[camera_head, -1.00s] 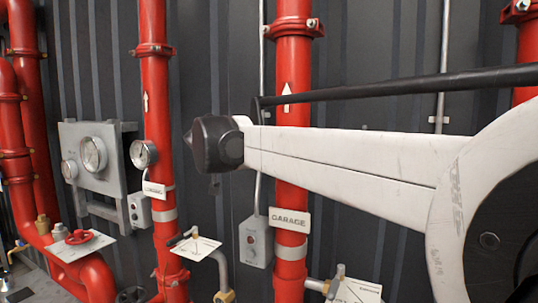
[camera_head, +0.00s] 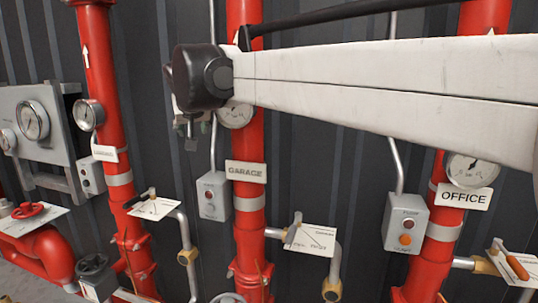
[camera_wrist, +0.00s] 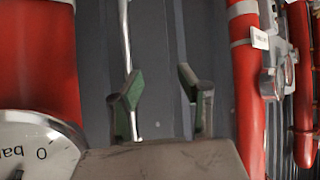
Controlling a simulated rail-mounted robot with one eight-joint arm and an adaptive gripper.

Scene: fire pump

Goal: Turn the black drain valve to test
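A valve with a black lever handle (camera_head: 140,199) sits above a white printed card (camera_head: 155,208) on a grey side pipe at the lower left of the head view. I take it for the black drain valve; the print on its card is too small to read. My gripper (camera_head: 190,128) hangs below the dark end of my arm, above and to the right of that valve and clear of it. In the wrist view my gripper (camera_wrist: 163,95) has two green-padded fingers spread apart with nothing between them. The valve is not clear in the wrist view.
Similar valves have a grey handle (camera_head: 293,229) under the GARAGE sign (camera_head: 246,172) and an orange handle (camera_head: 517,267) at right.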

